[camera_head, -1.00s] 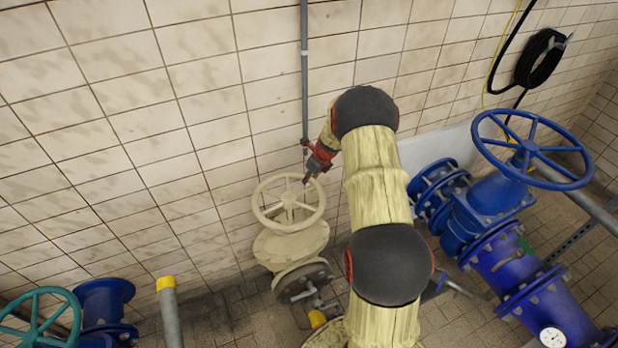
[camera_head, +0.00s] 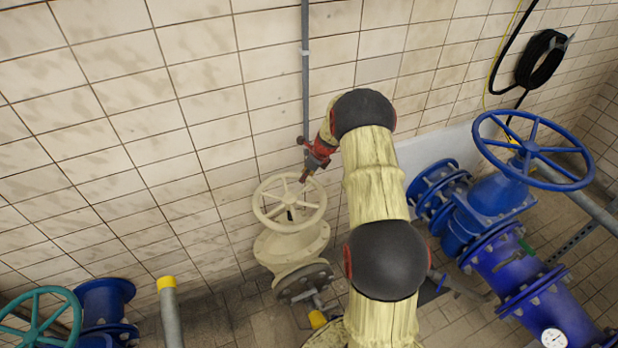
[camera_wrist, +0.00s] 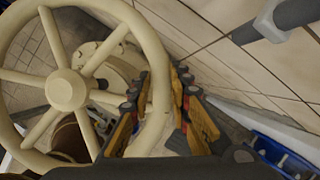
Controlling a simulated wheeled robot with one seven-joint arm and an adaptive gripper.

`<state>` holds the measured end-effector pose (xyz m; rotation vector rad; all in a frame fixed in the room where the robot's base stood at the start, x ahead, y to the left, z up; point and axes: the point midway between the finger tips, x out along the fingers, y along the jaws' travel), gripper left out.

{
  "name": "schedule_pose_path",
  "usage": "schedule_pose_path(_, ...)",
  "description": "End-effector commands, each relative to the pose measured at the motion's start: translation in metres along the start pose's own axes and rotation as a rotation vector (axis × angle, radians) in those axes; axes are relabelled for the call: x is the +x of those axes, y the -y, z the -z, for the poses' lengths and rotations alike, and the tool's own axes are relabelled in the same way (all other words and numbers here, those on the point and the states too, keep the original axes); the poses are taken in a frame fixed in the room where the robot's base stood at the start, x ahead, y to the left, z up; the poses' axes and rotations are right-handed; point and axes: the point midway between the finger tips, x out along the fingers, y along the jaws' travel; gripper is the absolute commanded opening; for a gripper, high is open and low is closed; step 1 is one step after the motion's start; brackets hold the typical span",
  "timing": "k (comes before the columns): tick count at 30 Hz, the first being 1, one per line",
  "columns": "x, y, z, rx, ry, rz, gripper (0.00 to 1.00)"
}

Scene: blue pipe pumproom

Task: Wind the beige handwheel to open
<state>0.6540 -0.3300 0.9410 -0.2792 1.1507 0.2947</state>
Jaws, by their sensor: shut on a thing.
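The beige handwheel (camera_head: 262,210) sits on top of a beige valve body (camera_head: 292,242) by the tiled wall. In the wrist view the handwheel (camera_wrist: 66,90) fills the left side, with its round hub and several spokes in plain sight. My gripper (camera_head: 304,176) is at the far right part of the rim in the head view. In the wrist view my gripper (camera_wrist: 158,88) has its yellow-and-black fingers on either side of the rim, shut on it. The rim stretch between the fingers is partly hidden by them.
A grey vertical pipe (camera_head: 305,80) runs down the wall just behind my gripper. A blue valve with a blue handwheel (camera_head: 532,150) stands to the right. A teal handwheel (camera_head: 35,325) and a yellow-capped post (camera_head: 167,300) are at lower left.

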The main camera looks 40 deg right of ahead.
Motion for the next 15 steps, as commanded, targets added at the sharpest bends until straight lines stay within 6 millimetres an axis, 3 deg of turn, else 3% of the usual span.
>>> schedule_pose_path(15,0.022,-0.015,-0.052,-0.440,0.032,-0.184,0.00)
